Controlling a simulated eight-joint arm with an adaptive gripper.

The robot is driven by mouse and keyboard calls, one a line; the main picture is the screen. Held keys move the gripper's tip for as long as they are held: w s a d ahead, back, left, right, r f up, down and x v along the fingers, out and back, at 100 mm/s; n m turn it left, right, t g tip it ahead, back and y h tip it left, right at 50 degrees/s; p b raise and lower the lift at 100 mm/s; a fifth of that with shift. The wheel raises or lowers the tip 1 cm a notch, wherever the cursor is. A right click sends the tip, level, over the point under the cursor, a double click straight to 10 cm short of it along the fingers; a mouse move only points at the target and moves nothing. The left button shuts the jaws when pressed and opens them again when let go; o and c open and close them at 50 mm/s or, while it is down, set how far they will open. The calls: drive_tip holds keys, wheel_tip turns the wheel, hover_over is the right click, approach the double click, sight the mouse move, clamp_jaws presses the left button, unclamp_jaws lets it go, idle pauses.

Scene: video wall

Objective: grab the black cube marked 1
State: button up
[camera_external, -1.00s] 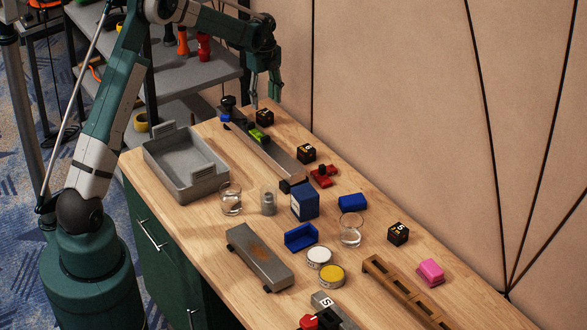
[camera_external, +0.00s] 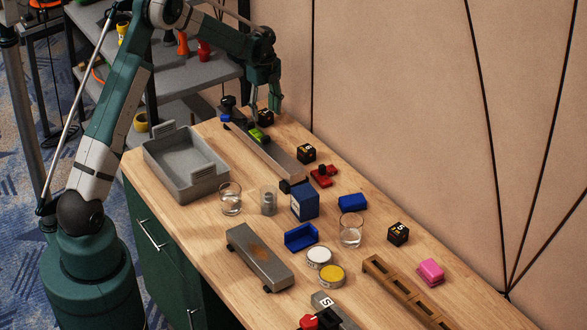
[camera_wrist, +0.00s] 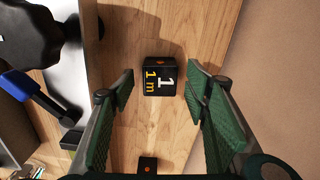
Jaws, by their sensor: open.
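The black cube marked 1 (camera_wrist: 160,77) lies on the wooden table, between and just beyond my open fingers in the wrist view. Its face shows a white 1 and a yellow "1 m". In the external view this cube (camera_external: 265,116) is at the far end of the table, partly hidden by my gripper (camera_external: 264,111). My gripper (camera_wrist: 162,92) is open and empty, with one green-padded finger on each side of the cube. I cannot tell whether a finger touches it.
A grey rail with black knobs and a green piece (camera_external: 258,136) lies close beside the cube. Another black cube (camera_external: 306,153) and a red part (camera_external: 322,175) are nearer along the table. The wall (camera_external: 400,110) runs along the table's right edge. A grey tray (camera_external: 185,185) stands left.

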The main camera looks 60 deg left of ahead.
drive_tip(key=shift+f, duration=1.2)
drive_tip(key=c, duration=1)
